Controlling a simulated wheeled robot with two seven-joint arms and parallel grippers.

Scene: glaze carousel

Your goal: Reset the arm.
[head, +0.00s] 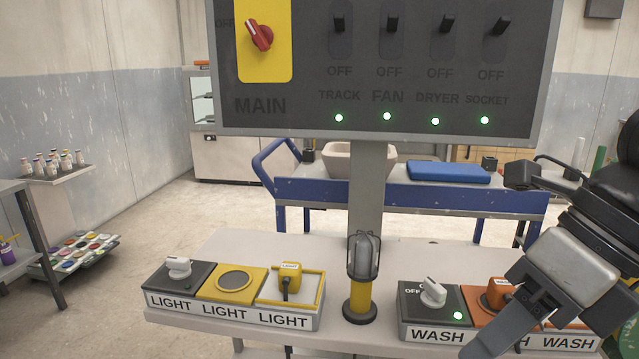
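My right gripper (508,262) reaches in from the right edge, in front of the right end of the bench. Its two fingers stand wide apart, one high by the blue cart and one low over the WASH box, and nothing shows between them. The lower finger hides part of the WASH box. My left gripper is not in view.
A grey switch panel (300,105) on a post stands ahead, with a red MAIN knob (258,32), several toggles and lit green lamps. Below are a LIGHT box (235,314), a caged lamp (362,262) and a WASH box (437,334). A blue cart (400,196) stands behind.

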